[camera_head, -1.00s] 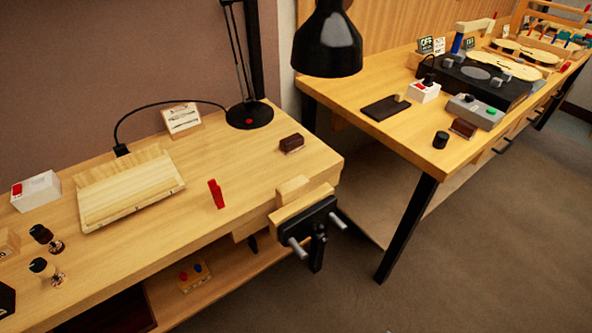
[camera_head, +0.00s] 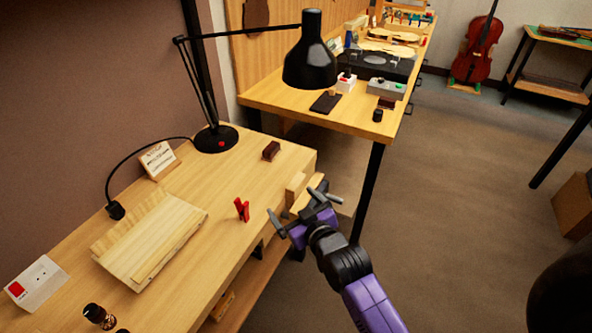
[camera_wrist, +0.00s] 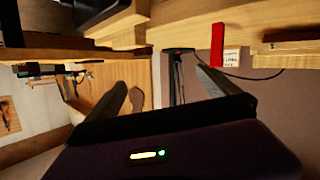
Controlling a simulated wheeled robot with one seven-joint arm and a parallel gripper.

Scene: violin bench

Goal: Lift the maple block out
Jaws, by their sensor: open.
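The maple block (camera_head: 296,184) is a small pale piece standing in the bench vise (camera_head: 308,203) at the right front edge of the near workbench. Only its upper part shows; the rest is hidden by the vise jaw. My gripper (camera_head: 291,202) is open, with its fingers spread at the front of the vise, and overlaps it in the head view. I cannot tell whether a finger touches the vise. In the wrist view nothing sits between the fingers, and pale wood (camera_wrist: 130,37) of the vise area lies beyond them.
A red clip (camera_head: 241,209) stands on the near bench (camera_head: 200,275), left of the vise. A dark brown block (camera_head: 271,150), a black lamp (camera_head: 310,65), a card (camera_head: 158,160) and a pale wooden board (camera_head: 150,240) are around it. A second bench (camera_head: 350,122) stands behind.

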